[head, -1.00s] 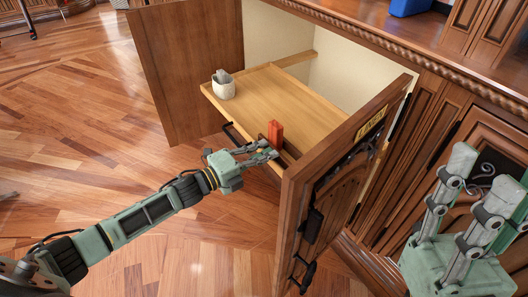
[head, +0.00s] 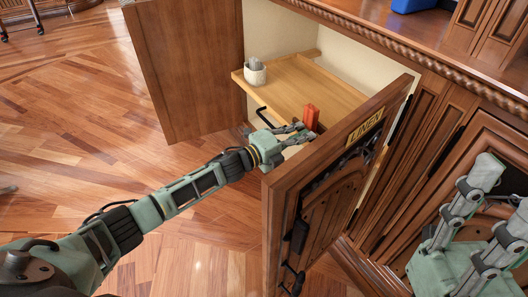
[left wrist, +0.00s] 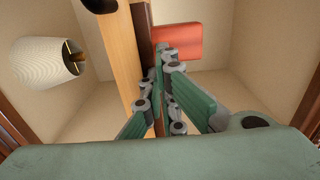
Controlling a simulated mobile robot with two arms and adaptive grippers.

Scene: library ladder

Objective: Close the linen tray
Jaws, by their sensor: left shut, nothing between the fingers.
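The linen tray (head: 315,85) is a light wood pull-out tray, partly out of an open cabinet whose right door bears a LINEN label (head: 365,127). It holds a white pot (head: 255,76) at its left front corner and a red block (head: 311,117) near its right front. A black handle (head: 263,116) is on its front. My left gripper (head: 302,132) is shut and empty at the right part of the tray's front, by the red block; contact is unclear. In the left wrist view, the tray's edge (left wrist: 118,60) runs beside the fingers. My right gripper (head: 505,205) is open and empty at lower right.
The left cabinet door (head: 190,70) stands wide open. The right door (head: 330,190) stands open close to my left gripper. A counter with a blue object (head: 410,5) is above.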

